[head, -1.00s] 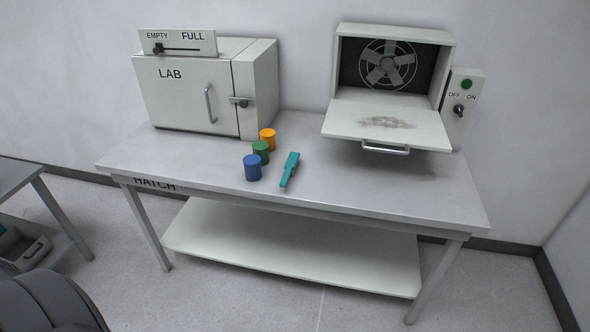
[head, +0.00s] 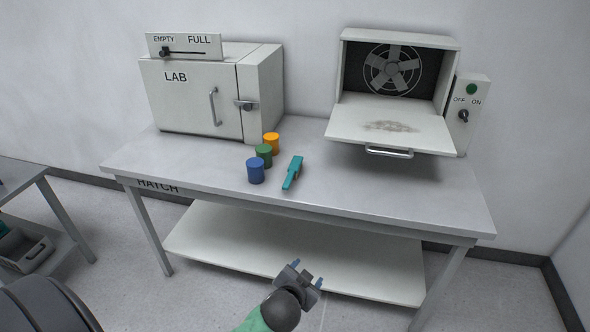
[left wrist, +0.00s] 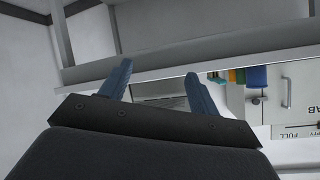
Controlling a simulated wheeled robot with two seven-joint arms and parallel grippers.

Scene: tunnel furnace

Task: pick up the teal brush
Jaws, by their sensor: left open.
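The teal brush (head: 293,172) lies on the grey tabletop, right of the blue, green and orange cylinders. My left gripper (head: 308,274) is open and empty, low in front of the table and below the height of its top, well short of the brush. In the left wrist view the two blue fingers (left wrist: 158,88) stand apart with nothing between them. A small teal patch (left wrist: 221,75) shows past the table edge there; I cannot tell for sure that it is the brush. My right gripper is not in view.
The table's front edge (head: 330,213) lies between my left gripper and the brush. Blue (head: 256,171), green (head: 264,155) and orange (head: 271,142) cylinders stand close left of the brush. A LAB cabinet (head: 190,95) and an open furnace with its lowered door (head: 350,122) stand behind.

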